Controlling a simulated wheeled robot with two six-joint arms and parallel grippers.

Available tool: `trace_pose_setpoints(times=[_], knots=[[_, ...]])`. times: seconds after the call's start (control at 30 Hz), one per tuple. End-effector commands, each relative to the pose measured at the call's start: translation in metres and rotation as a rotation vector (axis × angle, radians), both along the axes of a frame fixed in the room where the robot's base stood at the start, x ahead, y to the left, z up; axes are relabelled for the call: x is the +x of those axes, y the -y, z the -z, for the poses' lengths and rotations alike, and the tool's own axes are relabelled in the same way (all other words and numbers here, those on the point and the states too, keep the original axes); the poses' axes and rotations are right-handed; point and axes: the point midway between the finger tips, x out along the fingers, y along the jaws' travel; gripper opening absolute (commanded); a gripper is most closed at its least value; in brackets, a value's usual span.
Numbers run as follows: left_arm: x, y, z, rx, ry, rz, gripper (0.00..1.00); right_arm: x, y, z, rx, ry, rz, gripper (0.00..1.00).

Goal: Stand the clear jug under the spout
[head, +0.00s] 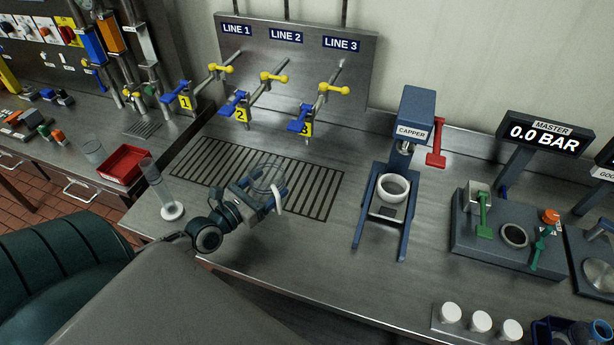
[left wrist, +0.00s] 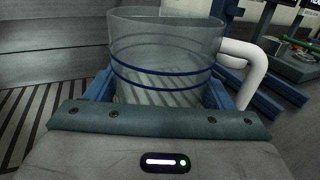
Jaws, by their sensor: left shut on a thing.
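The clear jug (head: 268,180) has a white handle and sits between the fingers of my left gripper (head: 264,192), over the right part of the drain grate. In the left wrist view the jug (left wrist: 165,55) is upright, with two blue rings and its handle to the right. The blue fingers of the left gripper (left wrist: 165,95) are shut around its sides. Three yellow spout taps with blue levers, on LINE 1 (head: 185,95), LINE 2 (head: 240,105) and LINE 3 (head: 305,120), stand behind the grate. I cannot tell whether the jug's base touches the grate. My right gripper is not in view.
The slotted drain grate (head: 210,175) lies before the taps. A clear cylinder on a white base (head: 172,211) and a red tray (head: 122,164) stand left. The blue capper (head: 410,120) stands right, with bare bench between it and the grate.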

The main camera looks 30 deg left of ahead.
Motion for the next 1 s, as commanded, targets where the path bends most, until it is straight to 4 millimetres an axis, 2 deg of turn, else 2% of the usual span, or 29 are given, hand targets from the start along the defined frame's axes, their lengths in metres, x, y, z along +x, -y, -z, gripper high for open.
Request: trace_pose_setpoints(times=[0.03,0.3,0.5,0.8,1.0], knots=[[0.012,0.003,0.000,-0.003,0.008,-0.003,0.52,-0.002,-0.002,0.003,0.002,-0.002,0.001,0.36],[0.072,0.021,0.010,-0.002,0.007,-0.001,0.52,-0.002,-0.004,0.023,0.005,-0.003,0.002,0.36],[0.105,0.031,0.013,-0.002,0.004,-0.001,0.52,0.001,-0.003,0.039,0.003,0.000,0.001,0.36],[0.125,0.037,0.013,0.000,0.004,0.000,0.52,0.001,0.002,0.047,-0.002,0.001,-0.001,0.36],[0.123,0.036,0.044,0.001,0.000,0.000,0.52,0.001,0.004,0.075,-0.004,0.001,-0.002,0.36]])
